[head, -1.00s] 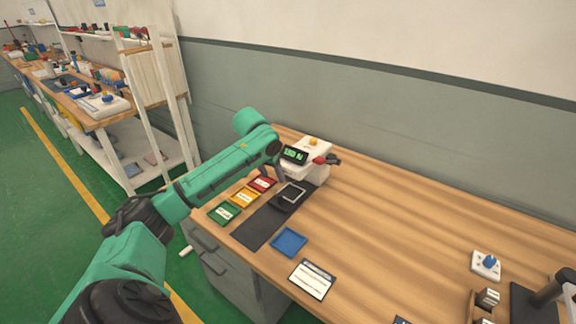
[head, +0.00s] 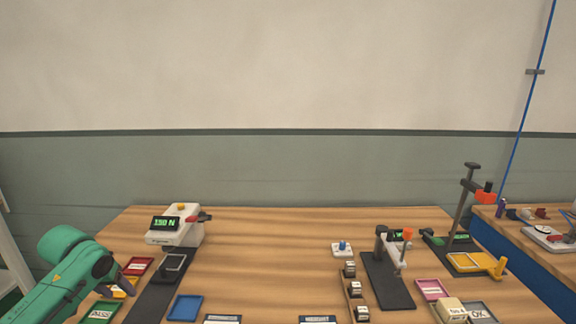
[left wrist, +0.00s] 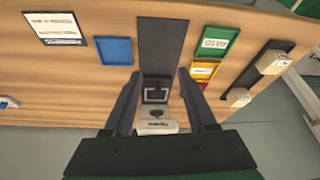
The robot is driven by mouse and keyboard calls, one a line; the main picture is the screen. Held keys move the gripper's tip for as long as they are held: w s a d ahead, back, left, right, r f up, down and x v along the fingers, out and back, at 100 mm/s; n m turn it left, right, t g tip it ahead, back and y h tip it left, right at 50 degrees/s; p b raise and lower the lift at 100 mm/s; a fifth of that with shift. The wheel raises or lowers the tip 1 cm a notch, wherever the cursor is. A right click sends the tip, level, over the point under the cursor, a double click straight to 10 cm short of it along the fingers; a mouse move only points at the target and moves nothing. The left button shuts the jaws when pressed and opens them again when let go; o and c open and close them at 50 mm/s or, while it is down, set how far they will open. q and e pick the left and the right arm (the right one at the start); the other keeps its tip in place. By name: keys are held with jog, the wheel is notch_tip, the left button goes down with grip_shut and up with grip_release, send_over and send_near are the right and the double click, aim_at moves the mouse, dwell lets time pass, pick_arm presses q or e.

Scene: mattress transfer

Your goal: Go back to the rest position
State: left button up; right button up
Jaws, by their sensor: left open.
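My left gripper (left wrist: 157,105) is open in the left wrist view, its two dark fingers spread over the table with nothing held between them. Past the fingertips are a black mat (left wrist: 162,50) and a small dark square frame (left wrist: 156,95). In the head view my left arm comes in at the lower left, and its gripper (head: 122,284) is partly hidden near the red and yellow trays. The tester (head: 176,227) with a green display stands just beyond the mat. My right gripper shows in neither view.
A green PASS tray (head: 101,312), a yellow tray (head: 125,288) and a red tray (head: 138,266) lie left of the mat. A blue tray (head: 185,308) lies right of it. A black stand (head: 387,280) is further right. The middle of the table is mostly clear.

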pick_arm(q)
jog(key=s+d+f+m+h, duration=0.1)
jog(key=s+d+f+m, duration=0.1)
jog(key=s+d+f, duration=0.35)
jog(key=s+d+f+m+h, duration=0.1)
jog(key=s+d+f+m, duration=0.15)
jog(key=d+f, duration=0.6)
jog(key=s+d+g, duration=0.1)
jog(key=s+d, duration=0.4)
jog(key=s, duration=0.8)
notch_tip(320, 180, down, 22)
jog(key=s+g, duration=0.1)
jog(key=s, duration=0.1)
jog(key=s+a+f+g+y, duration=0.1)
jog(key=s+a+f, duration=0.1)
jog(key=s+f, duration=1.3)
jog(key=shift+s+a+f, duration=0.35)
jog(key=shift+s+a, duration=0.05)
jog(key=shift+s, duration=0.7)
